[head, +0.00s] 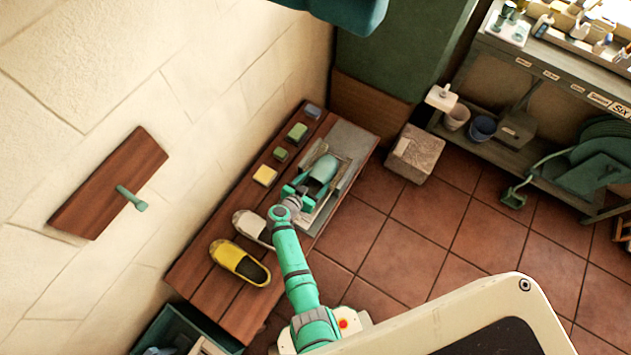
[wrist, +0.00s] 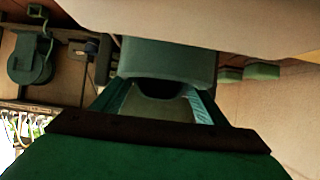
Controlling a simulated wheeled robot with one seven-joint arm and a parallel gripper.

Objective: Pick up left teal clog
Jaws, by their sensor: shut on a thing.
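The teal clog (head: 325,167) is on the wooden bench (head: 205,287), over a pale tray (head: 313,218) at the bench's right side. My gripper (head: 304,187) is at the near end of this clog and shut on it. I cannot tell whether the clog touches the tray or is lifted. Only one teal clog is clear in the head view. In the wrist view a dark teal shape (wrist: 165,62), probably the clog, fills the space ahead of my gripper; the contact is too dark to make out.
A white clog (head: 247,225) and a yellow clog (head: 232,257) lie left of my arm. Small blocks, including a yellow one (head: 265,175), line the bench's wall side. A stone block (head: 414,154) stands right of the bench; tiled floor (head: 400,240) is open in front.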

